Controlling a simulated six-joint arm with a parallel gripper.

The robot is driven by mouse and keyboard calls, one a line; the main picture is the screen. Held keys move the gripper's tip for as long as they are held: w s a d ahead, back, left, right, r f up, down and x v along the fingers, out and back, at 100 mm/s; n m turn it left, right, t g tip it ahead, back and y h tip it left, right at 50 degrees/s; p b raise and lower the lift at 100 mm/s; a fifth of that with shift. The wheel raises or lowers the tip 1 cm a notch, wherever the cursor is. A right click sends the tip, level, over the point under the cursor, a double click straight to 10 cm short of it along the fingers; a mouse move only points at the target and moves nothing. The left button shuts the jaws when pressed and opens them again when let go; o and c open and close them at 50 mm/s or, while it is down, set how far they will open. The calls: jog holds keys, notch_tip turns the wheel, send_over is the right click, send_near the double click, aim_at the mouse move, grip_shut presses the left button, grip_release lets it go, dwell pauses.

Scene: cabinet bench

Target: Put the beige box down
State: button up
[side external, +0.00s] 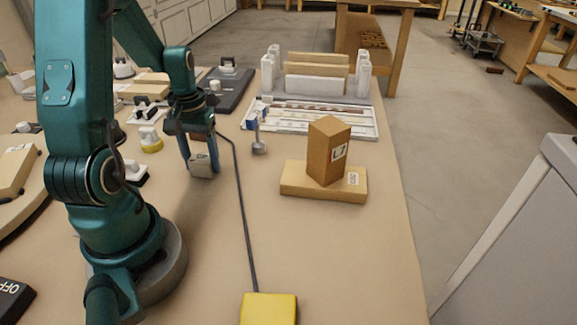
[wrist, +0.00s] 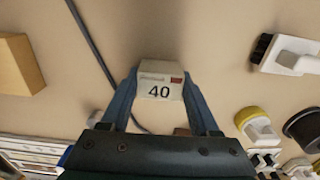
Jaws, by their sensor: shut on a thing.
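The beige box (side external: 203,164) is a small pale block between the fingers of my gripper (side external: 200,165). In the wrist view the beige box (wrist: 160,84) shows a face marked "40" with a small reddish-brown patch. The blue fingers of my gripper (wrist: 160,95) are shut on its two sides. The box hangs over or close to the bench top; I cannot tell whether its underside touches. Its far side is hidden.
A dark cable (side external: 241,205) runs right of the box to a yellow pad (side external: 268,308). A brown box (side external: 322,155) stands on a flat tan block (side external: 296,183). A white slotted tray (side external: 355,124) lies behind. Several switches crowd the left.

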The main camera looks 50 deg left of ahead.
aim_at(201, 158)
jog(key=shift+f, duration=0.15)
jog(key=o, duration=1.4)
jog(key=shift+o, duration=0.2)
notch_tip(201, 158, up, 12)
jog(key=s+d+r+m+t, duration=0.1)
jog(key=d+m, duration=0.3)
jog(key=d, duration=0.5)
jog(key=s+d+r+m+t, duration=0.1)
jog(key=d+m+t, duration=0.3)
jog(key=d, duration=0.6)
jog(key=shift+d+r+m+t, duration=0.15)
jog(key=shift+r+m+t, duration=0.15)
jog(key=shift+r+m, duration=0.2)
jog(key=shift+s, duration=0.1)
